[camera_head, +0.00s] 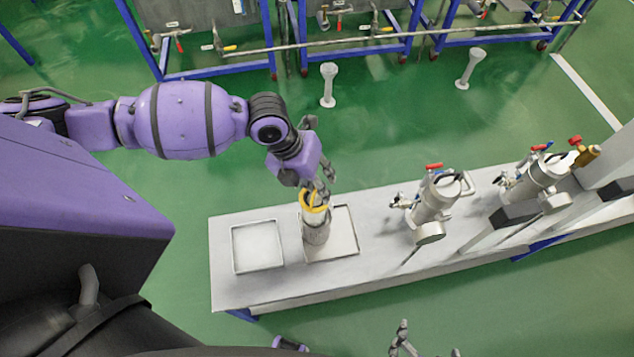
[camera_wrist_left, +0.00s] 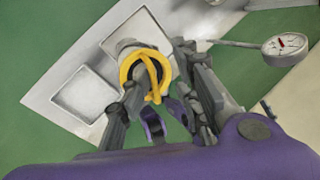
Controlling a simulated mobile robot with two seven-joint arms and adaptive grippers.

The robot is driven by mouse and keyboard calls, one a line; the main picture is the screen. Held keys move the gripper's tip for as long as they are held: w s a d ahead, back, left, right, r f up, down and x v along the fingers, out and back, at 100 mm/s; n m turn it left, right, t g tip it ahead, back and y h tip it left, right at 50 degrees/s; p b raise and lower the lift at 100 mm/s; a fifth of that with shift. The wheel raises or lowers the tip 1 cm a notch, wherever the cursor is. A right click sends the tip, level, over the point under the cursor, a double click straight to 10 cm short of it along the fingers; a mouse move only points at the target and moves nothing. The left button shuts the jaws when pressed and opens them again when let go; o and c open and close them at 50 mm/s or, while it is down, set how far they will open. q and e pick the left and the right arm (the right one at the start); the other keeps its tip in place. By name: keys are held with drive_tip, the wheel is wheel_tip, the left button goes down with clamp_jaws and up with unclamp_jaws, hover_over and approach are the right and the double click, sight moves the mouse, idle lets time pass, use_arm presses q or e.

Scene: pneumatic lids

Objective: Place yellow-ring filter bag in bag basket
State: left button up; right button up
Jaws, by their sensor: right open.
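The filter bag shows as a yellow ring with a yellow strap (camera_head: 315,201); it also shows in the left wrist view (camera_wrist_left: 141,62). The ring sits at the top of a grey metal bag basket (camera_head: 316,233), which stands upright on the right-hand tray. The bag's body is hidden, and I cannot tell how deep it sits. My left gripper (camera_head: 325,180) is just above the ring. Its fingers are spread, one over the ring's edge and one beside it in the left wrist view (camera_wrist_left: 156,68). My right gripper (camera_head: 428,342) is open and empty at the bottom edge.
The basket's tray (camera_head: 346,246) and an empty square tray (camera_head: 256,247) lie on the grey bench (camera_head: 222,283). Metal filter housings with red-handled valves (camera_head: 436,196) stand to the right. Two pale posts (camera_head: 328,87) stand on the green floor behind.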

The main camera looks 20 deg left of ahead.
use_arm(q)
drive_tip(key=o, duration=1.6)
drive_tip(key=v, duration=1.2)
drive_tip(key=shift+s, duration=0.1)
